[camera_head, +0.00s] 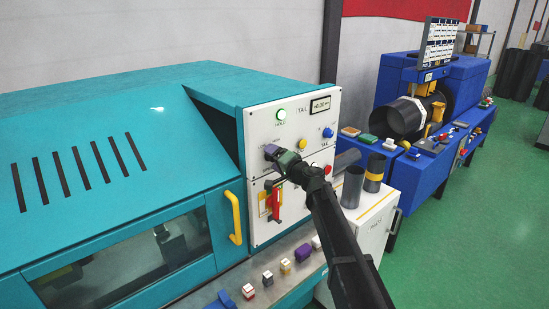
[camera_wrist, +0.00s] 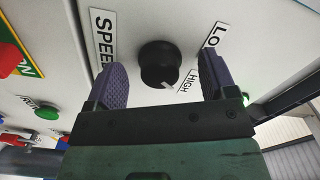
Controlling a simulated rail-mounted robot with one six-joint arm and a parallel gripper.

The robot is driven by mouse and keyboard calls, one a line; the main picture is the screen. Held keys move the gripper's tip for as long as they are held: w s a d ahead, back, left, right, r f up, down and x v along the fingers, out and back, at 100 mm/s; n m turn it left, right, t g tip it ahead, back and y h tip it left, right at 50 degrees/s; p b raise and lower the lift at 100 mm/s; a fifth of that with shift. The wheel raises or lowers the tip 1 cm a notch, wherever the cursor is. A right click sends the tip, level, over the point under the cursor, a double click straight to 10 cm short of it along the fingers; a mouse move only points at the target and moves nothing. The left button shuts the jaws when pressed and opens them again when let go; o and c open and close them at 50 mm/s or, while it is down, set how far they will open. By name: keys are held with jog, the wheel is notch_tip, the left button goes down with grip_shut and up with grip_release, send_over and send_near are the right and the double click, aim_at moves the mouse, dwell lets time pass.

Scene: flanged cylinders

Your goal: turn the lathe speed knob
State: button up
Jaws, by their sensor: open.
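The black speed knob (camera_wrist: 159,63) is on the white panel in the wrist view, between a SPEED label and labels reading LO and HIGH. A white pointer mark on it faces toward the HIGH label. My gripper (camera_wrist: 163,75) is open, with one purple-grey finger on each side of the knob. Both fingers appear apart from the knob, though depth is hard to judge.
A yellow door handle (camera_head: 234,218) is at left below. Dark cylinders (camera_head: 353,187) stand on a white cabinet to the right.

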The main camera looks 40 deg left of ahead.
jog(key=shift+d, duration=0.1)
jog(key=d, duration=0.3)
jog(key=s+d, duration=0.1)
jog(key=d, duration=0.1)
jog(key=shift+d, duration=0.35)
dwell(0.3)
